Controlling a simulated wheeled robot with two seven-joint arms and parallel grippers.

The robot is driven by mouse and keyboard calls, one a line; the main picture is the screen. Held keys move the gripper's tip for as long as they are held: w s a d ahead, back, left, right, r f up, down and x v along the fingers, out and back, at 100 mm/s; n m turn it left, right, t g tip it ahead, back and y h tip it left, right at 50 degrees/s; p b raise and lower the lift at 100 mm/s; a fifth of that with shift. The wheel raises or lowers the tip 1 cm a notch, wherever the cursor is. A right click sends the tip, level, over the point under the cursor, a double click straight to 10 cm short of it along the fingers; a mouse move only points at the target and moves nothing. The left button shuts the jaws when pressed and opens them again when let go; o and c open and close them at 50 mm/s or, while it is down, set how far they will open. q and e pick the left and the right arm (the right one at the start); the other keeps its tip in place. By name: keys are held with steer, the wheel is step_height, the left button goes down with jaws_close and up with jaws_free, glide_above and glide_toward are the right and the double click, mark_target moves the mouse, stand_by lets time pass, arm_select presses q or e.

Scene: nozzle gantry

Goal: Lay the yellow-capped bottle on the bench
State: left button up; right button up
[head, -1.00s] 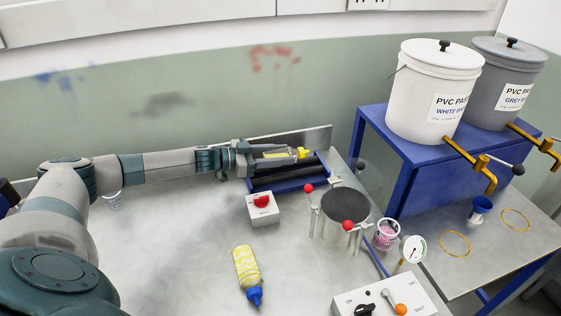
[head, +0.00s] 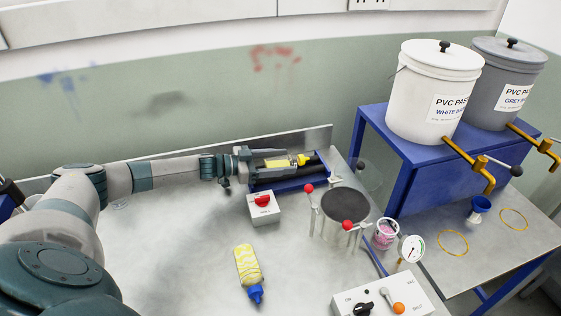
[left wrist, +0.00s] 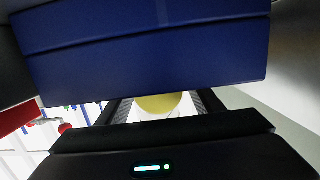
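The yellow-capped bottle (head: 301,160) lies on its side on the black rollers of a blue roller stand (head: 290,185) at the back of the bench (head: 180,245). Its cap points right. My left gripper (head: 282,161) reaches in from the left, with its fingers on either side of the bottle's body. In the left wrist view a yellow round part (left wrist: 159,103) shows between the fingers, with pale gaps beside it, so they look open. A blue block fills the top of that view. My right gripper is not in view.
A red-knobbed switch box (head: 263,208) stands just in front of the rollers. A blue-capped bottle (head: 247,268) lies on the bench's front. A round pot with red knobs (head: 345,206), a pink cup (head: 386,234) and a control box (head: 383,303) stand at right. The bench's left-middle is clear.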

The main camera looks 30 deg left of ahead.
arm_select(q)
steer(key=shift+f, duration=0.1)
steer(key=shift+f+b, duration=0.1)
steer(key=shift+b, duration=0.2)
steer(key=p+v, duration=0.3)
steer(key=v, duration=1.4)
steer(key=shift+a, duration=0.2)
